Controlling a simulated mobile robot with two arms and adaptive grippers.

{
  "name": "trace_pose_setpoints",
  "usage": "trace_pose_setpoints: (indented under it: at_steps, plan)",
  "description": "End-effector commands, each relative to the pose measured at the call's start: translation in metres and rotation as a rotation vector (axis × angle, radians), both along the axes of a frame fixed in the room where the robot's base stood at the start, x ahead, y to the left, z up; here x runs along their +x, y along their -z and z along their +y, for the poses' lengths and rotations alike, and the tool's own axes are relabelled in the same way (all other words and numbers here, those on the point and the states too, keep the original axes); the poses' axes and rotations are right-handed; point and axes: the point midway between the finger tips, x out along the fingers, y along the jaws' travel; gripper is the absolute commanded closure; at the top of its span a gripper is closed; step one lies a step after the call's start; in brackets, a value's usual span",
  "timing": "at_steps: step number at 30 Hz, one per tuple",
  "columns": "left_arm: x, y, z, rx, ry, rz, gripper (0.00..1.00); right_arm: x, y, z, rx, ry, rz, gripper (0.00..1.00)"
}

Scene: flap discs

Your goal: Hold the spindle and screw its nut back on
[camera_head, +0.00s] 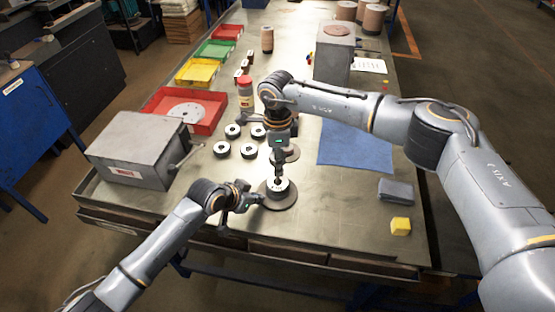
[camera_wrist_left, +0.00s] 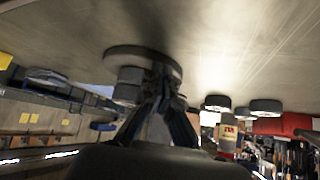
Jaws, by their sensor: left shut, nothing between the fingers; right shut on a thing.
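The spindle stands on a round dark base (camera_head: 290,203) near the table's front edge, with a pale-topped ring (camera_head: 277,186) around its lower part. My right gripper (camera_head: 279,176) points straight down over the spindle's top. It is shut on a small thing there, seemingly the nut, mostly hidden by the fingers. My left gripper (camera_head: 257,199) is low at the left side of the spindle, shut with nothing between its fingers. In the left wrist view, upside down, its fingers (camera_wrist_left: 163,78) are close to the round base (camera_wrist_left: 125,52); contact is unclear.
Several dark rings (camera_head: 249,151) and a red-capped bottle (camera_head: 245,92) stand behind. A grey box (camera_head: 135,150) is at left, near a red tray (camera_head: 212,122). Table between is clear.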

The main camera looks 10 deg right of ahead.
Motion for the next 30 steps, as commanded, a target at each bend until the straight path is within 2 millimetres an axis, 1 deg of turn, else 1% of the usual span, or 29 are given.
trace_pose_setpoints:
  at_steps: [3, 15, 18, 22, 29, 30]
  plan:
    - [-0.0005, 0.0007, -0.0006, 0.000, 0.001, 0.001, 1.00, -0.0004, 0.0017, -0.0003, -0.001, 0.192, 0.001, 0.84]
    - [-0.0005, 0.0006, -0.0006, -0.001, 0.001, 0.001, 1.00, -0.0007, 0.0030, -0.0004, -0.001, 0.845, 0.002, 0.84]
    - [-0.0005, 0.0006, -0.0005, -0.001, 0.001, 0.001, 1.00, -0.0008, 0.0035, -0.0005, -0.002, 0.984, 0.001, 0.84]
    - [-0.0004, 0.0005, -0.0006, -0.001, 0.001, 0.001, 1.00, -0.0009, 0.0037, -0.0007, -0.003, 1.080, 0.001, 0.84]
    - [-0.0003, 0.0005, -0.0005, -0.001, 0.001, 0.001, 1.00, -0.0010, 0.0039, -0.0007, -0.003, 1.093, 0.001, 0.84]
    - [-0.0003, 0.0005, -0.0005, -0.001, 0.001, 0.001, 1.00, -0.0010, 0.0039, -0.0007, -0.003, 1.092, 0.001, 0.53]
